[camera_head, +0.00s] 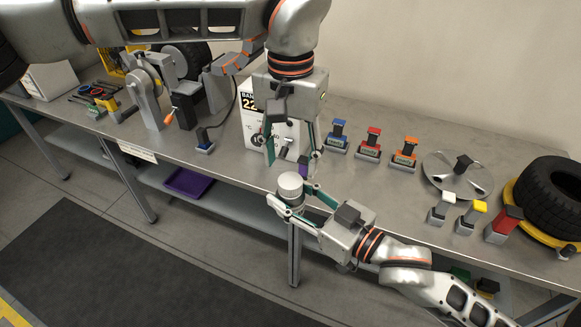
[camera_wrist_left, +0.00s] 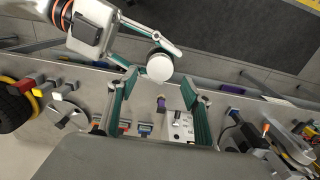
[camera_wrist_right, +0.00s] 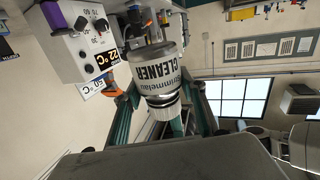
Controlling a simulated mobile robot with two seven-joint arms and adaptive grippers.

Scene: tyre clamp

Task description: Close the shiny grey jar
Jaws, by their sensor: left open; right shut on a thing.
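The shiny grey jar (camera_head: 290,187) is upright, with a pale round top, in front of the table's front edge. In the right wrist view the jar (camera_wrist_right: 158,76) shows a "CLEANER" label and a pale ribbed band. My right gripper (camera_head: 289,206) is shut on the jar and holds it from the right. My left gripper (camera_head: 292,165) is open and empty, pointing down just above and behind the jar. In the left wrist view the jar's round top (camera_wrist_left: 160,67) lies beyond the open fingers. I cannot tell whether that top is a separate lid.
A white box (camera_head: 262,125) with a dial and display stands behind the left gripper. Several coloured clamps (camera_head: 369,143) stand to its right, with a silver disc (camera_head: 440,172) and a tyre (camera_head: 555,195) farther right. A purple tray (camera_head: 190,183) lies on the lower shelf.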

